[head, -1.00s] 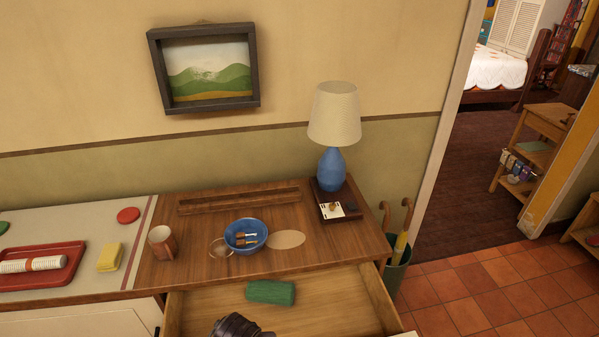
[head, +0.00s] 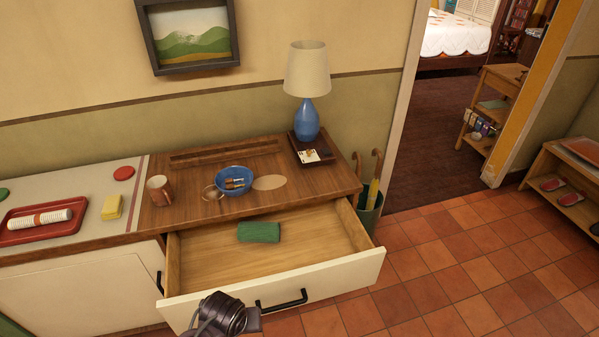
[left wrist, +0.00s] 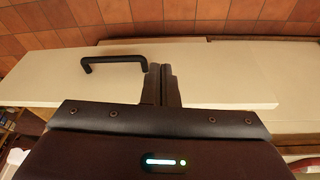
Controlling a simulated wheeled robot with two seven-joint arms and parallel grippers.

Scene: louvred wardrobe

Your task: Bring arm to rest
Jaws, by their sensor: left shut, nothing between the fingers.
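My left gripper (left wrist: 162,85) is shut and empty in the left wrist view, its two dark fingers together in front of the pale drawer front. The black drawer handle (left wrist: 115,63) is beside the fingers, apart from them. In the head view a dark part of my left arm (head: 225,314) shows at the bottom, in front of the open drawer's cream front (head: 335,283); the fingers are not clear there. The handle also shows in the head view (head: 281,301). My right gripper is not in view.
The open drawer holds a green roll (head: 259,232). On the wooden top stand a blue bowl (head: 235,187), a mug (head: 160,190) and a blue lamp (head: 306,120). A red tray (head: 20,235) lies at left. Tiled floor (head: 440,270) is clear at right.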

